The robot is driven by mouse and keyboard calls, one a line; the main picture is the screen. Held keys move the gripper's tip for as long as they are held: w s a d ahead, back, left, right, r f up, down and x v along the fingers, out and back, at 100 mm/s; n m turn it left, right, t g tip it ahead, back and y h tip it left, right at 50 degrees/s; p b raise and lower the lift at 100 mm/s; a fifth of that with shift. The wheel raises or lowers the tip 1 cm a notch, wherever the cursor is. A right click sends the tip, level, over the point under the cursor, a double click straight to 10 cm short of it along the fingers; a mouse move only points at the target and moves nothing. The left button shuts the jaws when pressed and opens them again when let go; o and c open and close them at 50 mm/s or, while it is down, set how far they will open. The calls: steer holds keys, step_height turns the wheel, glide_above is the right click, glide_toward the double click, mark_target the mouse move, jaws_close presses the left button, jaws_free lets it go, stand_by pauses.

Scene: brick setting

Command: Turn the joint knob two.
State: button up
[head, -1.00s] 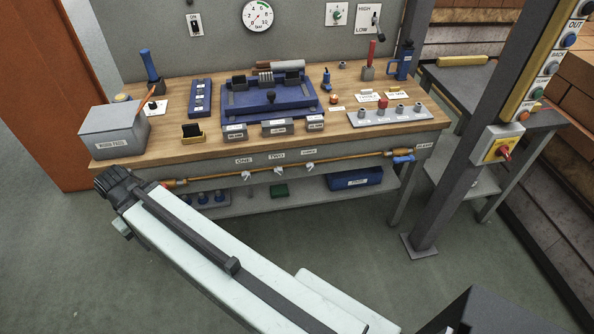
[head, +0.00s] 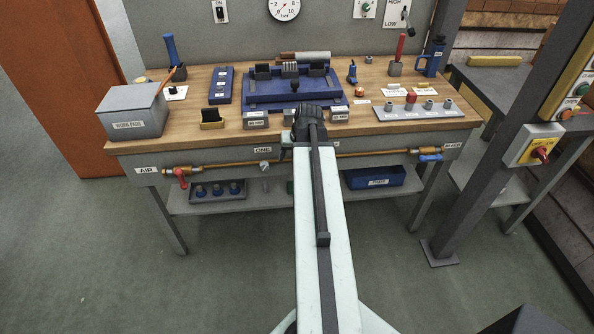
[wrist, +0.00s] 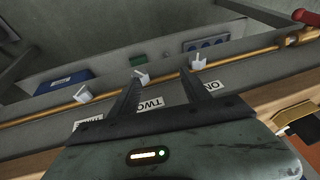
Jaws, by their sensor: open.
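Joint knob two (wrist: 141,76) is a small white tap on the copper pipe (wrist: 110,92), above the label TWO (wrist: 150,104) in the wrist view. My gripper (wrist: 159,73) is open, with its two dark fingers reaching toward the pipe. Knob two shows right by the left fingertip; I cannot tell whether they touch. Knob one (wrist: 197,62) shows just right of the right fingertip, and knob three (wrist: 82,95) lies farther left. In the head view, my arm hides knob two and the fingers, while knob one (head: 264,165) shows left of the arm.
The workbench (head: 190,150) carries a blue fixture (head: 260,100) and a grey box (head: 135,110). A red valve handle (head: 181,178) and a blue one (head: 430,158) sit at the pipe's ends. The lower shelf holds a blue bin (head: 373,178). A grey post (head: 470,160) stands right.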

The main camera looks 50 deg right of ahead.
steer(key=s+d, duration=0.2)
steer(key=d, duration=0.2)
steer(key=b+x, duration=0.7)
steer(key=x, duration=0.1)
steer(key=shift+m+t+h, duration=0.3)
